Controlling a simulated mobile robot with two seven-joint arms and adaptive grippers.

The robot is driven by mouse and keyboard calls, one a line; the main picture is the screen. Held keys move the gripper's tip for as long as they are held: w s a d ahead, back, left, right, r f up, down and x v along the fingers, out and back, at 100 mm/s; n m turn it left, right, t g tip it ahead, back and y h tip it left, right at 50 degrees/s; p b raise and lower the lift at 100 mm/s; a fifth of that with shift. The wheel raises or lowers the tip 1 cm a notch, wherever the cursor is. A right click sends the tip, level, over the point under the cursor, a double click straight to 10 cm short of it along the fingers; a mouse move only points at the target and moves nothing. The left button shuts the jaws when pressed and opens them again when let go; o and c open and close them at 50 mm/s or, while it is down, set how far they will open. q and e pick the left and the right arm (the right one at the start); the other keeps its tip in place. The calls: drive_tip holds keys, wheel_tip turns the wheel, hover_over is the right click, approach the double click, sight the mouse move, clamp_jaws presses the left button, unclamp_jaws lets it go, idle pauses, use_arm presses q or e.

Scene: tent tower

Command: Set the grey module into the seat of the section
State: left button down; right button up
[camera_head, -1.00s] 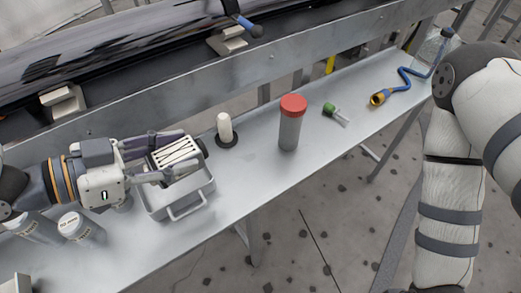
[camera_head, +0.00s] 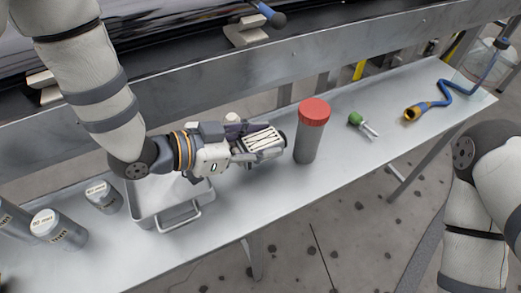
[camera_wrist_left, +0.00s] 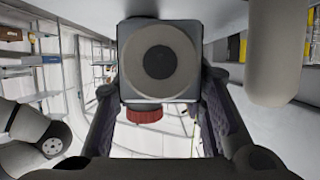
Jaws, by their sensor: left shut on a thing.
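A grey module (camera_head: 265,138) with a pale slatted face is in my left gripper (camera_head: 258,150), above the bench. In the left wrist view the module (camera_wrist_left: 188,72) shows a squarish end with a round grey disc and dark centre between the fingers. The fingers are shut on its sides. I cannot make out the section's seat; a long dark glossy body (camera_head: 180,25) lies behind the bench rail. My right arm enters at the right, and its gripper is out of view.
A red-capped grey canister (camera_head: 307,142) stands just right of the module. A metal tray (camera_head: 172,216) is below my left forearm, with labelled canisters (camera_head: 62,231) further left. A green-topped item (camera_head: 357,119) and blue cable (camera_head: 450,97) lie right. The bench front is clear.

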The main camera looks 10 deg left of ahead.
use_arm(q)
wheel_tip(320, 180, down, 3)
drive_tip(key=shift+f+b, duration=0.2)
drive_tip(key=shift+b, duration=0.1)
drive_tip(key=shift+r, duration=0.2)
drive_tip(key=c, duration=1)
unclamp_jaws()
drive_tip(key=shift+f, duration=0.15)
use_arm(e)
drive_tip(key=shift+s+f, duration=0.35)
drive_tip(key=shift+f, duration=0.1)
